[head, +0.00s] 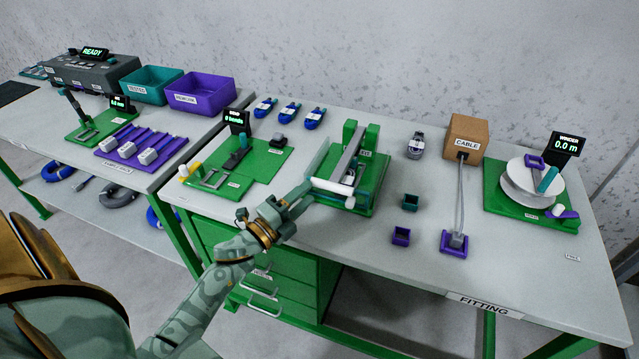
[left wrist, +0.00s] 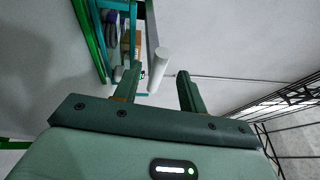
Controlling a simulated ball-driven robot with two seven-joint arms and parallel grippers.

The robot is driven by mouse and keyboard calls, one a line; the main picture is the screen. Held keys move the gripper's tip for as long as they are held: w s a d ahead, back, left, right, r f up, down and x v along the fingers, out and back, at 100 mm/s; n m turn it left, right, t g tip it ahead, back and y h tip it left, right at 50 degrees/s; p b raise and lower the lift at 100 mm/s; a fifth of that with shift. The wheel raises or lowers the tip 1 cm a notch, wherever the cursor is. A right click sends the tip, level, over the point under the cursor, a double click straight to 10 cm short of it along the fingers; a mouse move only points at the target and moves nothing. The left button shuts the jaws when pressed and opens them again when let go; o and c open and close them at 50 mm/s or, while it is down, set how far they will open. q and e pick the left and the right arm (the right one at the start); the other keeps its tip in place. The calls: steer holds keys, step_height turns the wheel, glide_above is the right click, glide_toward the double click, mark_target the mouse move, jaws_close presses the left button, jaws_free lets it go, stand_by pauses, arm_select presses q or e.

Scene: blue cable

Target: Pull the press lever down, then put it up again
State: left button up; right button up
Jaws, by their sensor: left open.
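The press (head: 368,188) stands on a green base near the middle of the fitting table. Its grey lever (head: 351,155) runs forward from the green posts to a white crossbar handle (head: 332,187) at the near end. I cannot tell the lever's exact height. My left gripper (head: 311,187) is at the left end of the handle, its arm reaching in from the lower left. In the left wrist view the two fingers (left wrist: 158,76) are apart, and the white handle (left wrist: 161,66) shows between and beyond their tips. I cannot tell whether they touch it. My right gripper is not in view.
Left of the press is a green fixture (head: 222,180) with a small display. To the right are small cups (head: 411,202), a cardboard cable box (head: 465,137) and a winder (head: 530,185). Blue cable coils (head: 289,112) lie behind. The table's front middle is clear.

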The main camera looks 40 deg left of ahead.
mark_target(319, 183)
arm_select(q)
steer(key=x, duration=0.5)
steer(key=shift+w+d, duration=0.1)
steer(key=shift+w, duration=0.1)
steer(key=shift+c, duration=0.2)
